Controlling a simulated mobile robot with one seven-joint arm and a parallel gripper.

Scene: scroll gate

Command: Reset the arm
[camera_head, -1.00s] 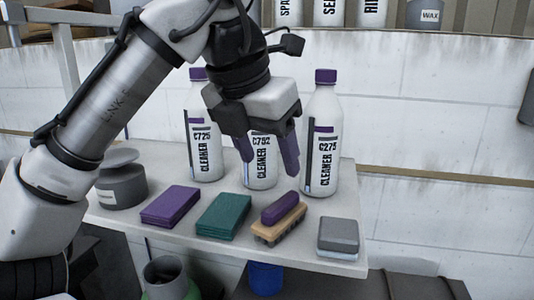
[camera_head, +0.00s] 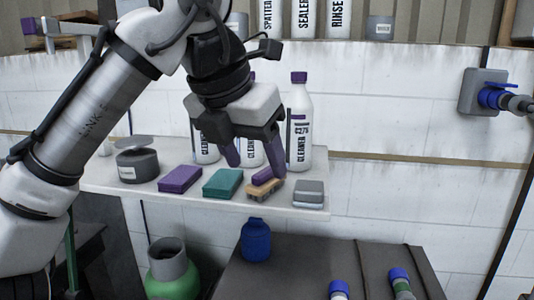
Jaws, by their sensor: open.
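My gripper (camera_head: 254,168) is open and points down, with its two purple fingers spread apart and nothing seen between them but the background bottle. It appears in front of the white cleaner bottles on the shelf. The right bottle (camera_head: 299,125) has a purple cap and is mostly clear to see. The other bottles are largely hidden behind my gripper. My arm comes in from the left side of the picture. I cannot tell the exact distance from the fingers to the bottles.
The white shelf (camera_head: 150,187) holds a grey tin (camera_head: 138,165), a purple sponge (camera_head: 180,179), a green sponge (camera_head: 222,183), a brush (camera_head: 264,188) and a grey block (camera_head: 308,193). Below are a dark surface (camera_head: 300,270), a blue bottle (camera_head: 256,240) and a green container (camera_head: 172,275). A blue-handled valve (camera_head: 492,96) is at right.

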